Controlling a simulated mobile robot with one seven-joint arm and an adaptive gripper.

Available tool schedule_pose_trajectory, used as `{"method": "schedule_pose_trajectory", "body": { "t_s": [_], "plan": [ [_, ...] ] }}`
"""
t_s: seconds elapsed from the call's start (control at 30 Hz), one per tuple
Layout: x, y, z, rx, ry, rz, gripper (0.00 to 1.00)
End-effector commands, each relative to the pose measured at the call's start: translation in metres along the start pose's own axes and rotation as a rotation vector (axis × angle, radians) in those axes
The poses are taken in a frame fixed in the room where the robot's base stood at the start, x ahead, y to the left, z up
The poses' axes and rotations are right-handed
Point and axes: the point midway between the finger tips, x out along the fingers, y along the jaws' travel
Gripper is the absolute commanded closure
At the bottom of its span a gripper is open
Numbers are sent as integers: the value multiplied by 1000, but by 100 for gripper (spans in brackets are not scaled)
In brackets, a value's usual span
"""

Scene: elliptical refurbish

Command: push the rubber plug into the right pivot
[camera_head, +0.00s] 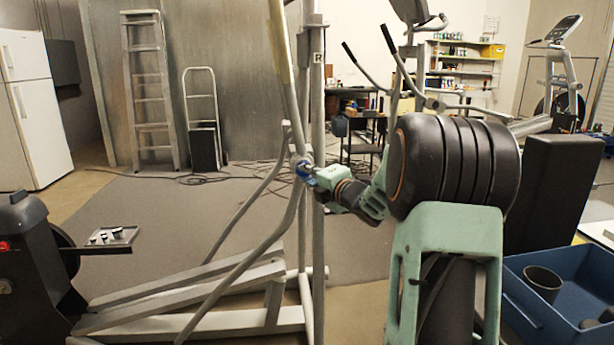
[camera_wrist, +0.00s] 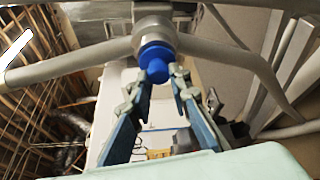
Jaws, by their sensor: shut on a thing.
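The rubber plug (camera_wrist: 155,62) is bright blue with a rounded knob facing the wrist camera. Its far side meets the grey tube end of the right pivot (camera_wrist: 153,28), where the bent arm tubes join. How deep it sits is hidden. In the head view the plug (camera_head: 304,169) is a small blue spot at the pivot (camera_head: 297,159), on the machine's post marked R. My gripper (camera_head: 313,175) reaches it from the right. In the wrist view my gripper (camera_wrist: 160,77) has its two fingertips at either side of the knob, shut on it.
A blue crate (camera_head: 530,318) holding a black cup (camera_head: 543,283) stands at lower right. Cables lie on the floor behind.

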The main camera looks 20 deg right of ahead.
Motion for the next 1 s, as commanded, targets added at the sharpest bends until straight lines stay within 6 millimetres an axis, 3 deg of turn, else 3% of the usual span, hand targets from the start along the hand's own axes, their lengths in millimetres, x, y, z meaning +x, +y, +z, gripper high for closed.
{"method": "schedule_pose_trajectory", "body": {
  "t_s": [0.77, 0.8, 0.93, 1.0],
  "plan": [
    [7, 0, 3, 0, 0, 0, 100],
    [7, 0, 3, 0, 0, 0, 78],
    [7, 0, 3, 0, 0, 0, 64],
    [7, 0, 3, 0, 0, 0, 62]
  ]
}}
